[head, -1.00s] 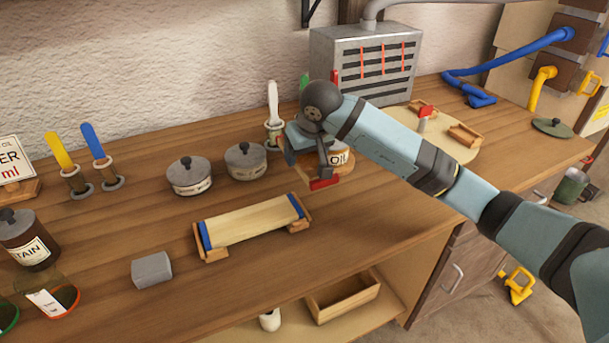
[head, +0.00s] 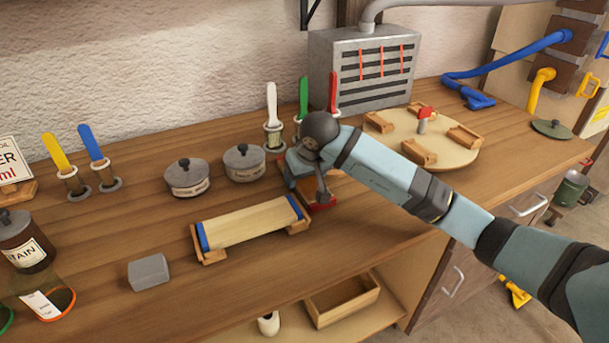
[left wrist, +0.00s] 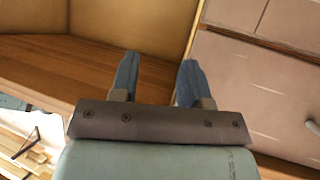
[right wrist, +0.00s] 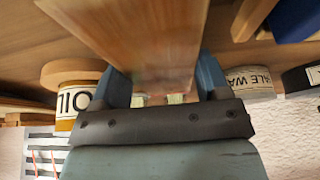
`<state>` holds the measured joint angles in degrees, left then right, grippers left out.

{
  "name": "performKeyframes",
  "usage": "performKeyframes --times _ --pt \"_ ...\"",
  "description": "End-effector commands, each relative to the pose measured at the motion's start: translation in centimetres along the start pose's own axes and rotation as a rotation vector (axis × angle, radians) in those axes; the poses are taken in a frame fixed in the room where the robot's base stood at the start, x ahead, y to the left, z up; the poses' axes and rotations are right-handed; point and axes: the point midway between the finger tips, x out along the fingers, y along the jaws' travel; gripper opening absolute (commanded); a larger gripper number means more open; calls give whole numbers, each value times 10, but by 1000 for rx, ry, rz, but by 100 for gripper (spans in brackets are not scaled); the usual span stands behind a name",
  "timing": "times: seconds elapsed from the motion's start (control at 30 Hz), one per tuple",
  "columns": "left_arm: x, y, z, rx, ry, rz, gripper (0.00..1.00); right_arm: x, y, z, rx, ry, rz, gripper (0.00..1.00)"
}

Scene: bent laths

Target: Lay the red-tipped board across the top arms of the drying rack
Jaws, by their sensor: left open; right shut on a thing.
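My right gripper (head: 308,188) is shut on a wooden board (right wrist: 140,40). In the right wrist view the board runs from between the fingers up out of the picture. In the head view a red end (head: 322,204) shows just below this gripper, low over the bench, right of a blue-ended board (head: 250,223). Most of the held board is hidden by the gripper and arm. I cannot tell whether it touches the bench. My left gripper (left wrist: 157,78) is open and empty, in front of cabinet panels. I cannot make out the drying rack with certainty.
The blue-ended board lies on a low wooden cradle (head: 212,257). Lidded pots (head: 188,178) and coloured-handled tools (head: 272,105) stand behind. A round board with wooden blocks (head: 455,157) and a grey slotted box (head: 365,70) are farther back.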

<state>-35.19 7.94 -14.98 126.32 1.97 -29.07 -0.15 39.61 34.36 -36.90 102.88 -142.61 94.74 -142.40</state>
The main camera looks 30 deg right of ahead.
Motion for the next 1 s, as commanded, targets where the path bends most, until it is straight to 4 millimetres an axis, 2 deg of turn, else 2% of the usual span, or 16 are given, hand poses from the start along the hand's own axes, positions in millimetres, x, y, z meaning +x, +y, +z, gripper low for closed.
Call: performKeyframes --times 0.03,0.1,0.13,0.67,0.77,1.0 --pt "0 0 0 0 2 1 43 3 0 2 0 -6 2 76" --pt "0 0 -1 0 3 1 43 3 0 2 0 -7 1 92" --pt "-1 0 -2 0 4 1 43 3 -1 3 -1 -7 1 94" --pt "-2 1 -5 1 4 1 43 2 -4 4 -5 -14 -5 94" --pt "-3 0 -5 3 0 -1 43 -9 -3 2 -6 -12 -3 94" --pt "-4 -2 -5 8 -10 -8 43 -63 0 -1 -4 -4 1 94"
